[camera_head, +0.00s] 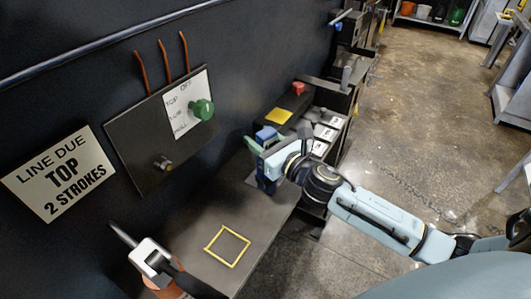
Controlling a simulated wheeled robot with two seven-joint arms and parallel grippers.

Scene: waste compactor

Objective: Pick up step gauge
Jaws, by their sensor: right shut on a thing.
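My right gripper (270,160) is at the far end of the dark bench top, with its arm coming in from the right. It is shut on a small blue-and-green piece (252,145), which I take to be the step gauge. The gripper hides most of this piece, so its steps cannot be made out. Blue parts show behind and below the jaws, and I cannot tell which belong to the piece. I do not make out my left gripper.
A yellow square outline (227,246) on the bench top is empty. A fixture with a white block (150,252) stands at the near left. A wall panel (160,130) with a green knob (202,109) and a sign (60,173) are at left. A red button (298,88) is beyond.

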